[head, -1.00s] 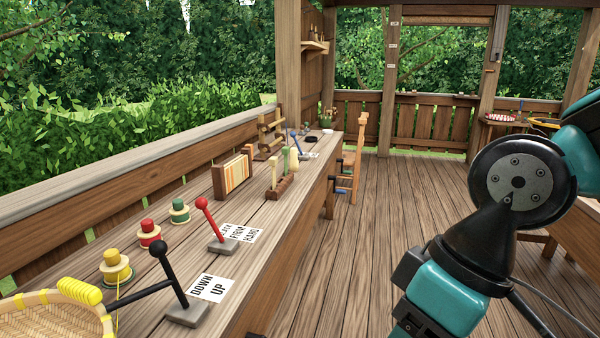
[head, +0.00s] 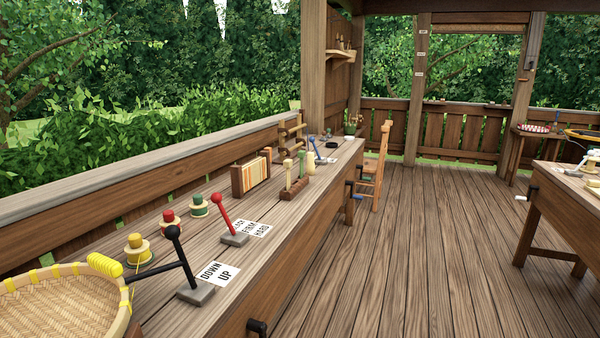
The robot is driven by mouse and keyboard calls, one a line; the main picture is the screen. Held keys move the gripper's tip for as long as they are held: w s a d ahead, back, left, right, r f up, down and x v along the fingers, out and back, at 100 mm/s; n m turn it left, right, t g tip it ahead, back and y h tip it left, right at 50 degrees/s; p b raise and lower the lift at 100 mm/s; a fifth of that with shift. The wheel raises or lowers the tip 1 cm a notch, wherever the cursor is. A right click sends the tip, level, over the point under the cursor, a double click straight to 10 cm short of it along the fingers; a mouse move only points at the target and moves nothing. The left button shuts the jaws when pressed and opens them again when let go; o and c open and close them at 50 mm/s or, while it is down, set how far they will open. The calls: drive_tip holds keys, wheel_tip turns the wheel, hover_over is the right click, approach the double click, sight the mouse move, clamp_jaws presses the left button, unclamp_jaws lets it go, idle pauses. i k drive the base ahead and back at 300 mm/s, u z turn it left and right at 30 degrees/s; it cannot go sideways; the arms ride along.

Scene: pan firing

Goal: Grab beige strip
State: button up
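A wooden holder (head: 237,181) stands on the long bench along the left, packed with upright strips (head: 256,172) in orange, yellow and pale beige tones. I cannot single out one beige strip at this distance. A pale cream piece (head: 310,163) stands farther right on the bench, close to a small brown rack (head: 294,192); I cannot tell whether it is a strip. My gripper is not in view.
A black-knobbed lever (head: 180,262), a red-knobbed lever (head: 225,215) and several thread spools (head: 137,247) sit on the near bench. A woven basket (head: 62,300) is at lower left. A chair (head: 376,168) stands beyond. The floor (head: 430,260) is open; another table (head: 565,190) is right.

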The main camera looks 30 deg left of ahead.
sight(288, 163)
drive_tip(key=z, duration=0.1)
drive_tip(key=i, duration=1.6)
drive_tip(key=u, duration=0.65)
drive_tip(key=i, duration=1.1)
drive_tip(key=u, duration=1.45)
drive_tip(key=i, duration=0.65)
drive_tip(key=u, duration=0.45)
